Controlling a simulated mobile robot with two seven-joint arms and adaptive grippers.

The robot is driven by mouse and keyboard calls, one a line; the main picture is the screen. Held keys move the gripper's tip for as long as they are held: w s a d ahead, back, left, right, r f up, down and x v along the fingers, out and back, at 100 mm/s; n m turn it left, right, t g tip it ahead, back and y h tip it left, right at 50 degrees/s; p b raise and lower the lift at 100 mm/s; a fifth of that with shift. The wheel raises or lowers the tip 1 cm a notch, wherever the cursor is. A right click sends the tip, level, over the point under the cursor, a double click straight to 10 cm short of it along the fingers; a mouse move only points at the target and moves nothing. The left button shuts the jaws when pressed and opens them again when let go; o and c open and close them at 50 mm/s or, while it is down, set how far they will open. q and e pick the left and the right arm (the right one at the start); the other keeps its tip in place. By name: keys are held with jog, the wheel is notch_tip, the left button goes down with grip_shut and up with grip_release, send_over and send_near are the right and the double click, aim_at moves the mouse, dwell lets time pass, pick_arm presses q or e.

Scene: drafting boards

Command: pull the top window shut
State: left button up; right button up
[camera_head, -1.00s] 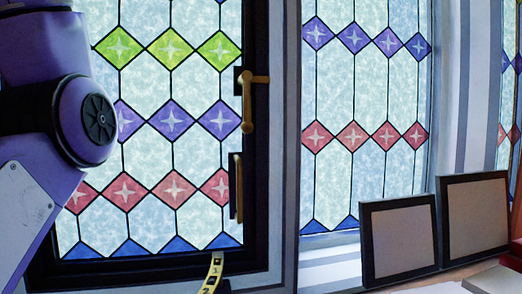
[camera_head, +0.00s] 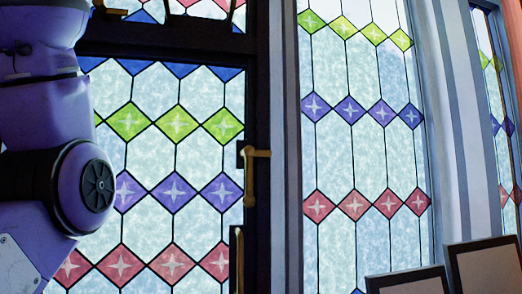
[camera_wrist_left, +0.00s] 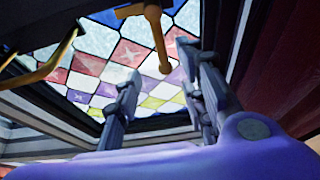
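The lower edge of the top window (camera_head: 160,32) shows at the upper left of the head view, with a dark frame and coloured glass. A brass handle piece (camera_head: 112,13) is at that edge, partly cut off. In the left wrist view a brass handle (camera_wrist_left: 157,40) hangs in front of the coloured glass (camera_wrist_left: 110,45), near the fingertips. My left gripper (camera_wrist_left: 162,75) is open, its two fingers apart with nothing between them that I can see clearly held. Whether a finger touches the handle cannot be told. My right gripper is in neither view.
Below is a lower stained-glass window (camera_head: 150,150) with a brass handle (camera_head: 254,175) on its right side. A second tall window (camera_head: 350,150) stands to the right. Two framed boards (camera_head: 485,270) are at the lower right. My left arm fills the left edge.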

pick_arm(q)
jog(key=s+d, duration=0.2)
jog(key=s, duration=0.8)
jog(key=shift+s+d, duration=0.3)
jog(key=shift+w, duration=0.1)
